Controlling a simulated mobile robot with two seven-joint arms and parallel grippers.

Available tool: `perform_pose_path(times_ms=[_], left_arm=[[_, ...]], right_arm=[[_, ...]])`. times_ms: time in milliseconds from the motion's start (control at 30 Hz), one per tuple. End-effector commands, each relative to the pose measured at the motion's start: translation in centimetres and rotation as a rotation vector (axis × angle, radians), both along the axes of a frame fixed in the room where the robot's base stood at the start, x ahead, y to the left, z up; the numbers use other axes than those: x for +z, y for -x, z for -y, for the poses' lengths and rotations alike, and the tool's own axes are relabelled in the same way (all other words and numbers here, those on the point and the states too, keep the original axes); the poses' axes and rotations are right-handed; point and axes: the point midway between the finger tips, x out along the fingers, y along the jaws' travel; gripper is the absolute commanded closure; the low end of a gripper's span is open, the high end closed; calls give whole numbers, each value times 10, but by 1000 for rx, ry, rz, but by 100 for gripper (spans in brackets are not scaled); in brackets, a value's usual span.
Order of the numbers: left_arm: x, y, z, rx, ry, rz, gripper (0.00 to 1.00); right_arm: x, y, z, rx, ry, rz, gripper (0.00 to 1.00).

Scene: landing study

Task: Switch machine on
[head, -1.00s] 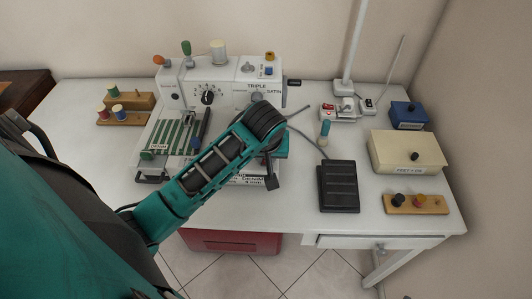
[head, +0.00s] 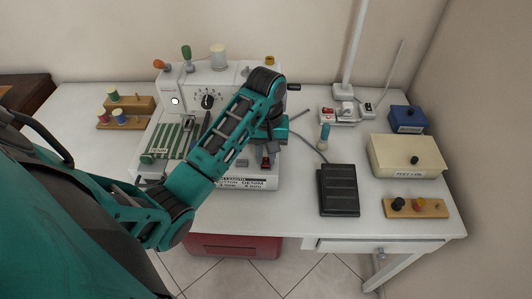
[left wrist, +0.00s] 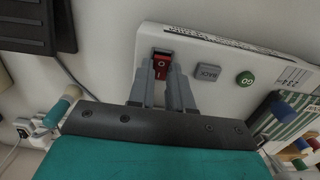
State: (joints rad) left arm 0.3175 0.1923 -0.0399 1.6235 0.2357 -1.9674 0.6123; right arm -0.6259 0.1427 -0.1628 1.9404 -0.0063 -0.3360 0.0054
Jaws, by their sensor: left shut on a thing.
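The white sewing machine (head: 210,92) stands on the table with a stitch dial and spools on top. A small bright white spot (head: 175,101) shows on its front left. In the left wrist view, a red rocker switch (left wrist: 161,66) marked O and I sits on the machine's white base. My left gripper (left wrist: 160,77) is at this switch with its grey fingers shut on it. In the head view the gripper (head: 267,158) is over the front right of the machine, and my forearm hides part of the machine's front. My right gripper is not in view.
A grey BACK button (left wrist: 207,73) and a green GO button (left wrist: 245,79) sit beside the switch. A black foot pedal (head: 338,190), a cream box (head: 406,155) and a blue box (head: 407,118) are to the right. Spool racks (head: 125,122) stand at the left.

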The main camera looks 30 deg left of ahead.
Motion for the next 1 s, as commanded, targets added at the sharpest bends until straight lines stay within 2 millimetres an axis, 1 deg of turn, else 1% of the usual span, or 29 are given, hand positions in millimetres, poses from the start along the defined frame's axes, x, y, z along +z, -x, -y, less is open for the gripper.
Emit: perform_pose_path(times_ms=[67, 100, 367, 833, 1000], left_arm=[[1, -1, -1, 1, -2, 3, 100], [1, -1, -1, 1, -2, 3, 80], [0, 0, 0, 0, -2, 3, 55], [0, 1, 0, 0, -8, 10, 55], [-1, 4, 1, 0, -53, 78, 55]], right_arm=[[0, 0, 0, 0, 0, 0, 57], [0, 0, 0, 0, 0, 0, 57], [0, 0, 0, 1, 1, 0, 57], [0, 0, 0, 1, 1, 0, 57], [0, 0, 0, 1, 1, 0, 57]])
